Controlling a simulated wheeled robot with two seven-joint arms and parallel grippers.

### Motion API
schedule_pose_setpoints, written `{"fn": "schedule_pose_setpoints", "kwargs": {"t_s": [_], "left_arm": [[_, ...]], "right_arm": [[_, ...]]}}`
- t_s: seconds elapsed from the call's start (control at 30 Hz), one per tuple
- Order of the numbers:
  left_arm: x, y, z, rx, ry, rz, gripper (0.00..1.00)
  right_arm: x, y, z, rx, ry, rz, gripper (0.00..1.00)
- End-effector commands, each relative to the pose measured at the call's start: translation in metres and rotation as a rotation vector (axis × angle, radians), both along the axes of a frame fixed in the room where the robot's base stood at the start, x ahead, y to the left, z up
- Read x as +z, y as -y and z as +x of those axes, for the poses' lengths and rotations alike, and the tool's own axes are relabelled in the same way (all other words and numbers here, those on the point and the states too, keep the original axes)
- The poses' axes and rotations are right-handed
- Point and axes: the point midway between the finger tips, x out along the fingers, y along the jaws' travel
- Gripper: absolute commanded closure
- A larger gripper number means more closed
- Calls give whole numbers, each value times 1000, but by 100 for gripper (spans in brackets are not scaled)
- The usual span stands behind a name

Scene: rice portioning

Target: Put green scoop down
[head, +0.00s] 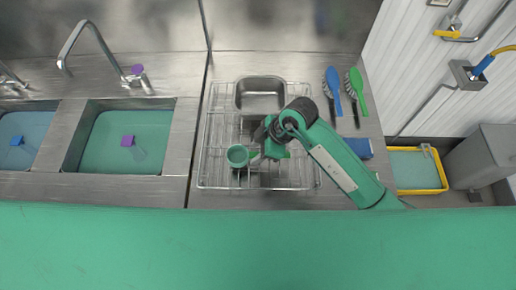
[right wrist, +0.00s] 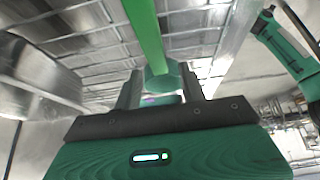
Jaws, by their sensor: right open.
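The green scoop (head: 238,155) is at the wire rack, its round cup facing up in the head view. My right gripper (head: 260,157) is just to the right of the cup, above the rack. In the right wrist view the scoop's green handle (right wrist: 148,35) runs away from between the two dark fingers of the gripper (right wrist: 160,88). The fingers stand apart, one on each side of the handle's end. I cannot tell whether either finger touches it. My left gripper is in neither view.
The wire rack (head: 205,165) lies on the steel counter and holds a metal pan (head: 260,93). A blue brush (head: 333,80) and a green brush (head: 358,85) lie to the right. A blue box (head: 358,148) is by my right arm. Two filled sinks are at left.

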Motion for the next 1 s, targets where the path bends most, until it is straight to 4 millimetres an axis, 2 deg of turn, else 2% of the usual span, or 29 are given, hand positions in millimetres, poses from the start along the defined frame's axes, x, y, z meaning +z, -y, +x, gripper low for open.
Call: {"fn": "schedule_pose_setpoints", "kwargs": {"t_s": [0.17, 0.4, 0.6, 0.8, 1.0], "left_arm": [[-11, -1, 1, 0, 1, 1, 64], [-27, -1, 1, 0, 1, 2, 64], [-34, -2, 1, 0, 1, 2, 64], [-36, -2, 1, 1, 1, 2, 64], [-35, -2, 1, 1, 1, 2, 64]], "right_arm": [[19, 12, 1, 0, 6, 2, 59], [65, 37, 1, 1, 7, 1, 59], [94, 52, 1, 0, 4, 1, 59], [106, 57, 1, 0, 1, 1, 59], [106, 57, 0, 0, 0, 1, 59]]}}
